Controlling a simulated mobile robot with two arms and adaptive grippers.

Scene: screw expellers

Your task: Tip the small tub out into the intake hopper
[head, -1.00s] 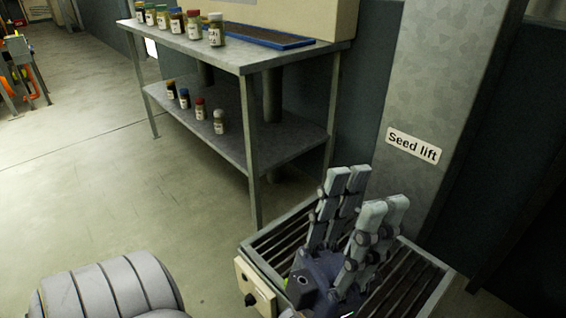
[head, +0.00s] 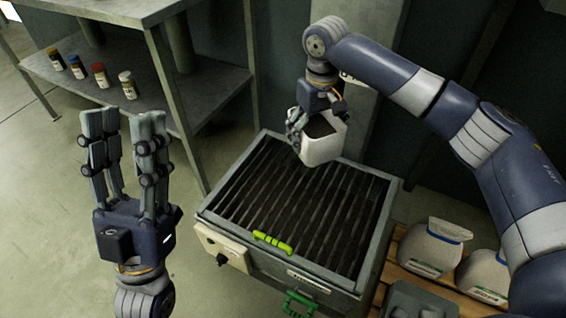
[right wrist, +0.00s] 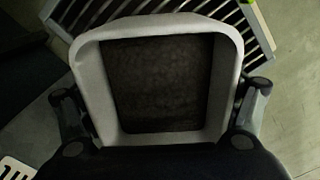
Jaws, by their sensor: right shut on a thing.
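The small tub (head: 322,149) is white and squarish, with dark contents in it. It is held above the back part of the intake hopper (head: 207,211), a metal box topped with dark bars, and is tilted a little. My right gripper (head: 316,116) is shut on the tub. In the right wrist view the tub (right wrist: 229,75) sits between the fingers, its mouth facing the camera and a brown, grainy mass inside. The hopper's bars (right wrist: 95,15) show behind it. My left gripper (head: 124,118) is open and empty, fingers up, left of the hopper.
A control box (head: 222,249) and a green handle (head: 300,303) are on the hopper's front. A lime-green piece (head: 272,242) lies at the grate's front edge. White sacks (head: 428,249) lie on a pallet at right. A metal shelf (head: 210,88) with small jars stands behind left.

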